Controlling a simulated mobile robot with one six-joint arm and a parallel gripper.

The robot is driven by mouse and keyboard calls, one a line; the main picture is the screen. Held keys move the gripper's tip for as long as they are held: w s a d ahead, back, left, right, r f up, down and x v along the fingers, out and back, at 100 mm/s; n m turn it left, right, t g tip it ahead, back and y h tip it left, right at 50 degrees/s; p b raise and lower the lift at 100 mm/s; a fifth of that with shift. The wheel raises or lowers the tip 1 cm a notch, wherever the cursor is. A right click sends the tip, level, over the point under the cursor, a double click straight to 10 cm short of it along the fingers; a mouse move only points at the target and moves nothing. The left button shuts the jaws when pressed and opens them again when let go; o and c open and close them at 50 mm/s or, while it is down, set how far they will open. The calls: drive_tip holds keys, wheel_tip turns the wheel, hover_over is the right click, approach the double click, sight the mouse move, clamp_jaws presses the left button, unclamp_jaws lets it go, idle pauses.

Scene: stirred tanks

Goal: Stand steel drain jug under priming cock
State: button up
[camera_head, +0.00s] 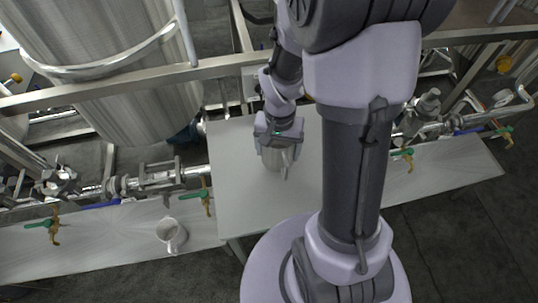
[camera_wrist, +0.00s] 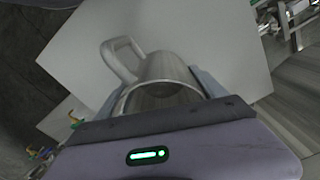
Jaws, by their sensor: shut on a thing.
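A steel jug (camera_wrist: 165,70) with a loop handle is between the fingers of my gripper (camera_head: 279,164), which is shut on it. In the head view the jug (camera_head: 271,160) is mostly hidden by the gripper, over the pale table. I cannot tell whether its base touches the tabletop. Several small cocks with green handles and brass bodies stand along the pipework: one at far left (camera_head: 45,226), one left of the table (camera_head: 206,197), one right of my arm (camera_head: 403,154), one at far right (camera_head: 501,133). I cannot tell which is the priming cock.
A second pale jug (camera_head: 172,236) stands on the left bench (camera_head: 110,248). The middle table (camera_head: 232,160) has bare surface around my gripper. The right bench (camera_head: 440,174) looks clear. A large steel tank (camera_head: 115,70) and rails stand behind.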

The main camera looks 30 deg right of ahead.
drive_tip(key=shift+w+a+f, duration=0.15)
drive_tip(key=shift+w+a, duration=0.5)
drive_tip(key=shift+w, duration=0.15)
drive_tip(key=f, duration=0.1)
drive_tip(key=f+b, duration=0.2)
drive_tip(key=shift+w+a+f, duration=0.25)
drive_tip(key=shift+f, duration=0.15)
drive_tip(key=shift+r, duration=0.2)
drive_tip(key=shift+f, duration=0.15)
drive_tip(key=o, duration=1.5)
